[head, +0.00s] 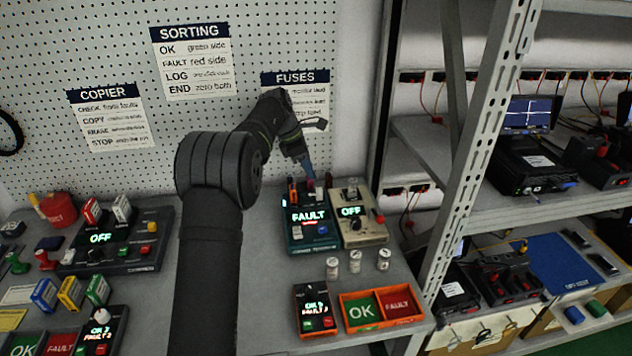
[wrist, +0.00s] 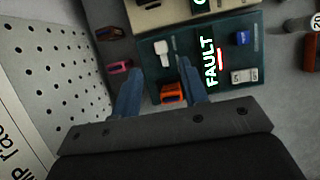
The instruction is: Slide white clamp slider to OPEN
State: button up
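A teal device (head: 312,241) with a lit FAULT display stands on the bench, and it also shows in the wrist view (wrist: 218,28). In the wrist view a small white T-shaped piece (wrist: 162,50), likely the clamp slider, sits on the device's upper left part. I cannot read an OPEN mark by it. My gripper (wrist: 160,68) is open, with two blue fingers apart and nothing held. The white piece appears just past the fingertips, in line with the gap. In the head view my gripper (head: 309,170) is above the device's back edge, and the slider cannot be made out.
An orange part (wrist: 172,93) lies near the right finger, and a pink part (wrist: 120,67) is left of the fingers. A beige device (head: 372,236) reading OFF adjoins the teal one. Several small jars (head: 355,262) and an orange tray (head: 381,325) stand in front. The pegboard (head: 120,45) is behind.

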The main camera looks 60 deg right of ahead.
aim_at(319, 188)
jog(key=v, duration=0.7)
jog(key=shift+r, duration=0.15)
jog(key=x, duration=1.7)
jog(key=shift+w+a, duration=0.1)
